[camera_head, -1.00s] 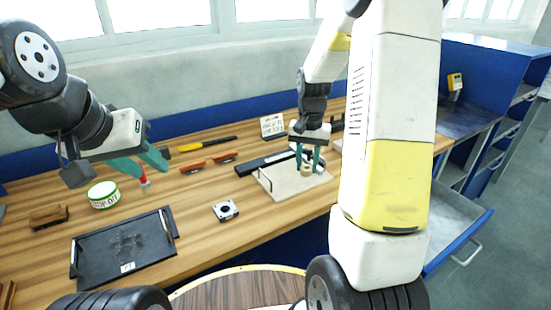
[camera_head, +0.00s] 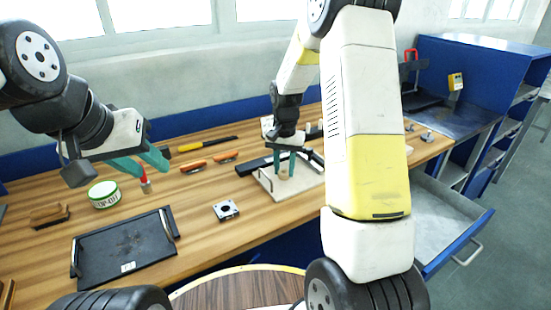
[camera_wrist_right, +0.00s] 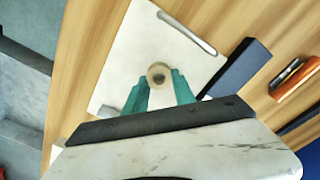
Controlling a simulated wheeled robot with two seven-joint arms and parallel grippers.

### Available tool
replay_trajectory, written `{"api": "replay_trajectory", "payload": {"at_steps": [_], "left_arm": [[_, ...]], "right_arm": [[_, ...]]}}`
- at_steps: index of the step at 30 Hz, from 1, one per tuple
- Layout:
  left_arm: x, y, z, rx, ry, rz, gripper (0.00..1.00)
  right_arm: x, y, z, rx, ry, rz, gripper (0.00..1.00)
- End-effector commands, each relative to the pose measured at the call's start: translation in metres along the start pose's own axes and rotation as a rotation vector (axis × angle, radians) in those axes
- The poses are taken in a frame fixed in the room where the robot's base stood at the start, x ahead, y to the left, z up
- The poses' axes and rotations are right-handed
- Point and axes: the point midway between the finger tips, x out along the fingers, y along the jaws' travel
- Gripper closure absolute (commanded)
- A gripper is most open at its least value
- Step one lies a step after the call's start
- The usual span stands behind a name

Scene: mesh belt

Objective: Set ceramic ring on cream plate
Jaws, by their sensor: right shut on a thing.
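The cream plate (camera_head: 310,178), a flat tray-like piece with a metal handle, lies on the bench and also fills the upper middle of the right wrist view (camera_wrist_right: 130,48). My right gripper (camera_head: 285,166) is over its left part, with teal fingers pointing down. In the right wrist view my right gripper (camera_wrist_right: 160,88) is shut on the small tan ceramic ring (camera_wrist_right: 158,74). The ring shows over the plate, but I cannot tell whether it touches it. My left gripper (camera_head: 142,167) is open and empty above the left of the bench.
A black tray (camera_head: 125,250) lies at the front left. A green-and-white tin (camera_head: 104,194), a small square block with a hole (camera_head: 226,210) and orange-handled tools (camera_head: 193,169) lie around. A dark bar (camera_wrist_right: 237,70) lies beside the plate.

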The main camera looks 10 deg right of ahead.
Motion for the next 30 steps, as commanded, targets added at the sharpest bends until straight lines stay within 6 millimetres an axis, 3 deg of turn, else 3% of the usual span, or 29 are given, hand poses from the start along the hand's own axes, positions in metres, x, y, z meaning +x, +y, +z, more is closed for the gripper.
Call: {"api": "replay_trajectory", "payload": {"at_steps": [4, 5, 7, 8, 20, 30], "left_arm": [[0.0, 0.0, 0.0, 0.0, 0.0, 0.0, 0.64], [0.0, 0.0, 0.0, 0.0, 0.0, 0.0, 0.64], [0.0, 0.0, 0.0, 0.0, 0.0, 0.0, 0.64], [0.0, 0.0, 0.0, 0.0, 0.0, 0.0, 0.64], [0.0, 0.0, 0.0, 0.0, 0.0, 0.0, 0.64], [0.0, 0.0, 0.0, 0.0, 0.0, 0.0, 0.64]], "right_arm": [[0.004, 0.0, 0.0, 0.0, -0.001, 0.0, 1.0], [0.003, 0.0, 0.0, 0.0, 0.0, 0.0, 0.63], [0.003, 0.0, 0.0, 0.0, 0.0, 0.0, 0.49], [0.003, 0.0, 0.0, 0.0, 0.0, 0.0, 0.47], [-0.005, 0.0, -0.001, 0.0, 0.002, -0.002, 0.47], [-0.072, 0.0, -0.001, 0.001, 0.004, -0.003, 0.47]]}}
